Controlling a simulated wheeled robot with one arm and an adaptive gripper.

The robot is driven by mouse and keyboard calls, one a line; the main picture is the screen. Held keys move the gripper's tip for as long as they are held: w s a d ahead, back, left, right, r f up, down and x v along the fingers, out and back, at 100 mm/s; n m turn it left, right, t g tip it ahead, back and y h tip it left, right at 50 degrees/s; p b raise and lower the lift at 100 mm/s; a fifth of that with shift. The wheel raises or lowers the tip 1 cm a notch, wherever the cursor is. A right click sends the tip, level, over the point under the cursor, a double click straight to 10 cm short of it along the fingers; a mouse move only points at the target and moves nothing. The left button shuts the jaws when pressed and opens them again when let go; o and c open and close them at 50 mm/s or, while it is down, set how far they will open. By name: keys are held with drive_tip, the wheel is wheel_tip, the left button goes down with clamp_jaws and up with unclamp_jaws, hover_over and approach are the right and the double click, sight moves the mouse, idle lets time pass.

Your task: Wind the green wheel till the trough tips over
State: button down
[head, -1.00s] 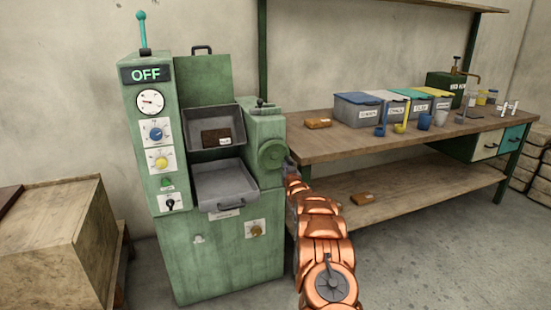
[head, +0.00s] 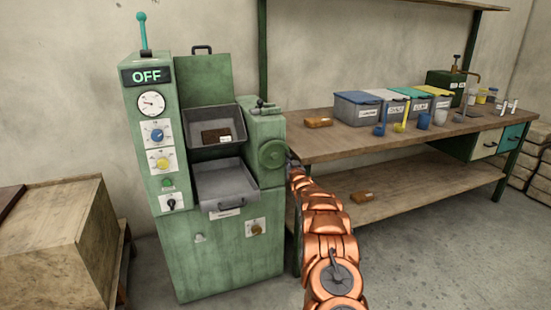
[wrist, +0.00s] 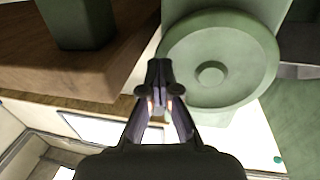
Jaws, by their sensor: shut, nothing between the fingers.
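The green wheel (head: 272,153) is on the right side of the green machine (head: 222,262); it fills the upper right of the wrist view (wrist: 235,50). A grey trough (head: 228,113) holding a dark brown block (head: 215,135) sits tilted in the machine's opening, above a grey tray (head: 226,188). The display reads OFF. My gripper (head: 292,161) is just right of the wheel. In the wrist view my gripper (wrist: 159,90) is shut and empty, its fingertips at the wheel's left rim; I cannot tell whether they touch it.
A wooden workbench (head: 340,148) stands close on the right with lidded bins (head: 357,109), cups and a brown packet (head: 318,122). A wooden crate (head: 60,240) stands left. The floor in front is open.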

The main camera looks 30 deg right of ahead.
sight(291, 156)
drive_tip(key=shift+s+d+r+p, duration=0.1)
drive_tip(key=shift+d+r+p, duration=0.15)
drive_tip(key=shift+r+p, duration=0.5)
drive_tip(key=shift+a+r, duration=0.15)
drive_tip(key=shift+r, duration=0.8)
unclamp_jaws()
drive_tip(key=shift+f, duration=0.15)
idle(0.4)
idle(0.4)
